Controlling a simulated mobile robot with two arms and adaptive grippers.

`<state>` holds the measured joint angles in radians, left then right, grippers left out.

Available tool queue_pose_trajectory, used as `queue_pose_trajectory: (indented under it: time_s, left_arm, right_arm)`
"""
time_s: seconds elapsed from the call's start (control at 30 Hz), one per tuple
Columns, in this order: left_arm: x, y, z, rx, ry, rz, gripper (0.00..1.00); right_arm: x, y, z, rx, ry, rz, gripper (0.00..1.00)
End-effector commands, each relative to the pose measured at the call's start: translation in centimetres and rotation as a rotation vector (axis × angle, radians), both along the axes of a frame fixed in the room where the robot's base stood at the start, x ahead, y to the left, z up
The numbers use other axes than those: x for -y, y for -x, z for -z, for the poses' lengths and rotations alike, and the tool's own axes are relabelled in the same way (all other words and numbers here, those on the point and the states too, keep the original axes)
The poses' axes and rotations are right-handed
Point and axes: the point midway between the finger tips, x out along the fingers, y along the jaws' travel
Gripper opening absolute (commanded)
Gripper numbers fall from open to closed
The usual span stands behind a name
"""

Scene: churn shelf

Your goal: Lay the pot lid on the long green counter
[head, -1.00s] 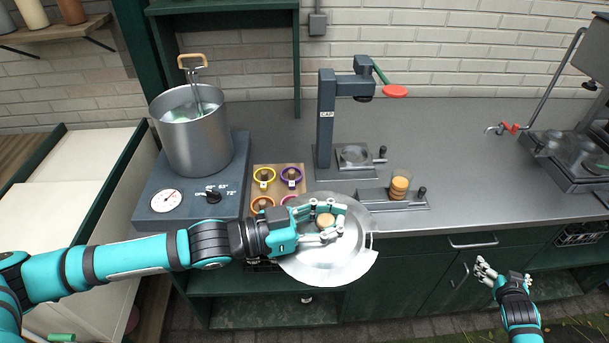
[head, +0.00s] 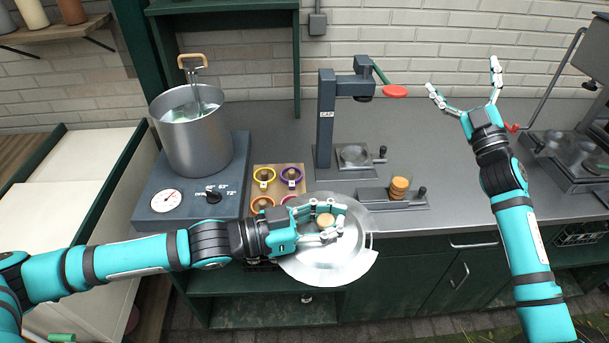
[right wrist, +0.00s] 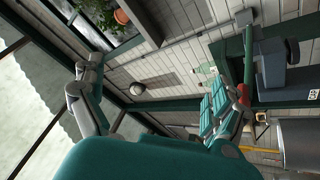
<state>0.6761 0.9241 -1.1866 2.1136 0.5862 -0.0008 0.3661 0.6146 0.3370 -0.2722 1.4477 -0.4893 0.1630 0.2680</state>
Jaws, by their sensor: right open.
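The pot lid (head: 325,269) is a round, shiny metal disc with a tan knob (head: 325,220). It is in front of the counter's front edge at the middle of the head view, and overlaps that edge in the picture. My left gripper (head: 336,221) is shut on the lid, its fingers around the knob. The long green counter (head: 270,135) has a grey top and dark green cabinets. My right gripper (head: 462,75) is open and empty, raised in front of the brick wall at the right. Its spread fingers also show in the right wrist view (right wrist: 150,98).
A steel pot (head: 195,145) stands on a dial unit (head: 185,200) at the left. A board with coloured rings (head: 263,176), a capping press (head: 326,125) and a small sliding stand (head: 372,196) occupy the middle. Bare top lies right of the press.

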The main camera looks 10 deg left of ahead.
Motion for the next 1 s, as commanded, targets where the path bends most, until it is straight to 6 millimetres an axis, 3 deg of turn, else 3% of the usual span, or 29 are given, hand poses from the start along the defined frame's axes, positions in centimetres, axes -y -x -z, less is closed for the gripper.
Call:
queue_pose_trajectory:
  time_s: [0.03, 0.1, 0.3, 0.4, 0.57, 0.67, 0.77, 0.9, 1.0]
  left_arm:
    - [0.0, 0.0, -0.1, 0.002, 0.001, 0.001, 0.00]
    - [0.0, 0.0, -0.1, 0.002, 0.001, 0.001, 0.00]
    - [0.0, 0.0, -0.1, 0.002, 0.001, 0.001, 0.00]
    - [0.0, 0.0, -0.1, 0.002, 0.001, 0.001, 0.00]
    - [0.0, 0.0, -0.1, 0.002, 0.001, 0.001, 0.00]
    - [0.0, 0.0, -0.1, 0.002, 0.001, 0.001, 0.00]
    - [0.0, 0.0, -0.1, 0.002, 0.001, 0.001, 0.00]
    - [0.0, 0.0, -0.1, 0.002, 0.001, 0.001, 0.00]
    - [0.0, 0.0, -0.1, 0.002, 0.001, 0.001, 0.00]
  right_arm:
    - [-2.6, 0.6, -2.0, 0.067, 0.056, -0.040, 1.00]
    - [-6.1, 1.7, -4.2, 0.158, 0.138, -0.093, 1.00]
    - [-15.8, 6.5, -9.3, 0.448, 0.380, -0.241, 1.00]
    - [-20.5, 9.8, -11.0, 0.612, 0.506, -0.316, 1.00]
    - [-27.7, 16.0, -12.2, 0.906, 0.723, -0.441, 1.00]
    - [-31.7, 20.5, -11.8, 1.123, 0.870, -0.528, 1.00]
    - [-35.1, 25.2, -10.1, 1.368, 1.032, -0.629, 1.00]
    - [-37.9, 31.2, -5.3, 1.793, 1.303, -0.812, 1.00]
    - [-37.4, 33.8, -0.3, 2.167, 1.540, -1.017, 1.00]
